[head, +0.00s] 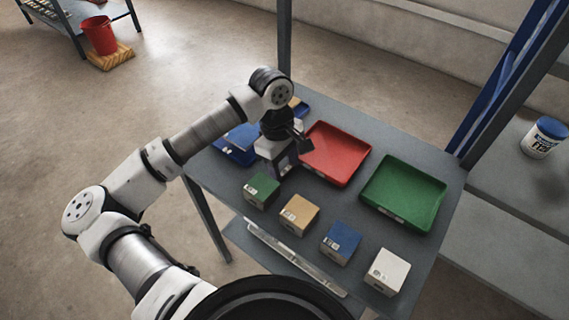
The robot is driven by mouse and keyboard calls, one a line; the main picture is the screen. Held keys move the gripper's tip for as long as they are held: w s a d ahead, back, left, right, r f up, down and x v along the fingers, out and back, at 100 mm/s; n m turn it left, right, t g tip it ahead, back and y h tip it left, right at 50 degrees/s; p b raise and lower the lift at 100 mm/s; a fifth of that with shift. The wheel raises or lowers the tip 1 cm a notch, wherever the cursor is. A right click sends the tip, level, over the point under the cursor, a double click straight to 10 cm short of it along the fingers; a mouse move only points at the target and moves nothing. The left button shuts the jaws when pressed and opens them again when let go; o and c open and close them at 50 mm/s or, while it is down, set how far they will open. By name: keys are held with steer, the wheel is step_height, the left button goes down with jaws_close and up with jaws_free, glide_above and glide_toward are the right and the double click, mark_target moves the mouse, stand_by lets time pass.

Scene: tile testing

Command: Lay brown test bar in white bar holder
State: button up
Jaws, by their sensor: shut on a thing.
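The white bar holder (388,272) is a small white block with a dark label, at the front right of the grey table. My gripper (283,166) points down over the left part of the table, behind the green block and left of the red tray. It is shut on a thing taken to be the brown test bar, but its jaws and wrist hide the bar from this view. My gripper is well to the left of and behind the white holder, apart from it.
Green (262,190), tan (299,215) and blue (341,243) blocks stand in a row with the white one. A red tray (336,154), a green tray (404,193) and blue tray parts (243,136) lie behind. A clear strip (293,257) runs along the front. Table posts rise behind.

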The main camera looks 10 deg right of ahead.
steer(key=o, duration=0.7)
steer(key=shift+f, duration=0.1)
steer(key=shift+o, duration=0.2)
step_height(320, 180, up, 12)
steer(key=w+a, duration=0.1)
steer(key=shift+w+a+b, duration=0.15)
steer(key=shift+b, duration=0.25)
